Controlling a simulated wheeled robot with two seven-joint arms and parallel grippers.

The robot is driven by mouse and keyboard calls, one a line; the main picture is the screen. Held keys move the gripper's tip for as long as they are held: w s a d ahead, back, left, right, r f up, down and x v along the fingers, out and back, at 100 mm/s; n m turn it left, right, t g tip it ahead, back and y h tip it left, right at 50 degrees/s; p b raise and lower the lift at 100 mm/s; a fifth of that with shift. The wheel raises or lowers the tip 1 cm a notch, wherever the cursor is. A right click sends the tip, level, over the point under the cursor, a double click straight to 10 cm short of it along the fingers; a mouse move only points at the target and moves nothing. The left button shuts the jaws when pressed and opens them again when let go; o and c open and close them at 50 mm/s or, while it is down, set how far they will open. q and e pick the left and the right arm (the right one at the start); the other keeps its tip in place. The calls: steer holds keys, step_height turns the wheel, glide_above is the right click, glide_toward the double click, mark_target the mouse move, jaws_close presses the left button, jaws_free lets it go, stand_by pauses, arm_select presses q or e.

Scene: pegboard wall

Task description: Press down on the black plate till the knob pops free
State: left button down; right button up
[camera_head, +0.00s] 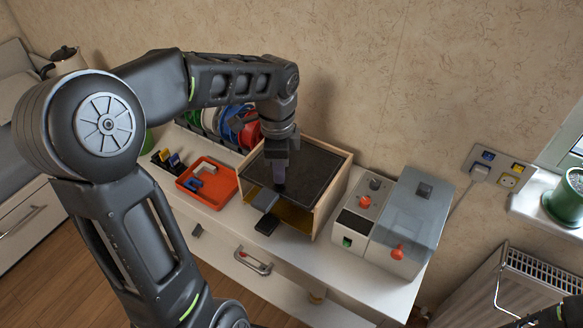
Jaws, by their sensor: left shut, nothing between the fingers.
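The black plate (315,172) lies tilted or level, I cannot tell which, in the top of an open wooden box (331,196) on the white cabinet. My left gripper (280,187) is shut and empty. It points down at the plate's front left part, and its tips appear at or just above the surface; contact is unclear. A grey piece (265,199) and a small black block (267,225) show at the box's front edge. I cannot tell whether either is the knob. My right gripper is out of view.
A red-knobbed grey machine (397,252) with a clear cover stands right of the box. An orange tray (207,183) and coloured spools (240,130) are to its left. A radiator (530,285) is at lower right.

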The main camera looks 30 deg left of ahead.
arm_select(q)
steer(key=shift+r+p, duration=2.1)
steer(key=shift+r, duration=0.8)
